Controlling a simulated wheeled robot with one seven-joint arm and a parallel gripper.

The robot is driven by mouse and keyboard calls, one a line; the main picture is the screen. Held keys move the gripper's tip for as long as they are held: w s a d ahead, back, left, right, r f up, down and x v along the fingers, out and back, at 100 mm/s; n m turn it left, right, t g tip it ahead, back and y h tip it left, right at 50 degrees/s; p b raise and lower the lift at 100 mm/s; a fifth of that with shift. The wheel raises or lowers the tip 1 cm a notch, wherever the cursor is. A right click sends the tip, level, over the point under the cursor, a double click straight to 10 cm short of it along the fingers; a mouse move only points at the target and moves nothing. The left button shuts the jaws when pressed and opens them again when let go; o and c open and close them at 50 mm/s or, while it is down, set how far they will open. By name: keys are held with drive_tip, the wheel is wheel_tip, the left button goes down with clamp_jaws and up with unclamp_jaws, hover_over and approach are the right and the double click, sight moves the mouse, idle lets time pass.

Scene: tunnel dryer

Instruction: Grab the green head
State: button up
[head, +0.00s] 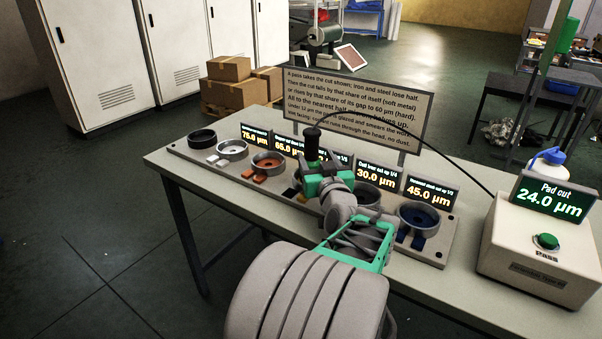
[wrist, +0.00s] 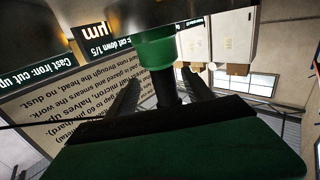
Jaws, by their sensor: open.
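The green head shows in the wrist view as a green collar (wrist: 155,50) with a black stem (wrist: 167,88). In the head view its black upright grip (head: 312,135) rises behind my gripper (head: 316,172), and a black cable runs from it to the right. In the wrist view my gripper (wrist: 158,82) is open, its two dark fingers on either side of the black stem. I cannot tell whether they touch it. My arm hides the head's lower part and what it stands on.
A grey table (head: 180,160) carries a long board with several ring cups, one orange (head: 267,163) and one blue (head: 418,218). Lit displays and a text sign (head: 358,108) stand behind. A box with a green Pass button (head: 546,241) and display reading 24.0 µm stands right.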

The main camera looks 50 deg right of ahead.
drive_tip(key=x, duration=0.6)
drive_tip(key=shift+w+r, duration=0.15)
drive_tip(key=shift+w, duration=0.2)
clamp_jaws()
idle(0.9)
drive_tip(key=shift+r, duration=0.25)
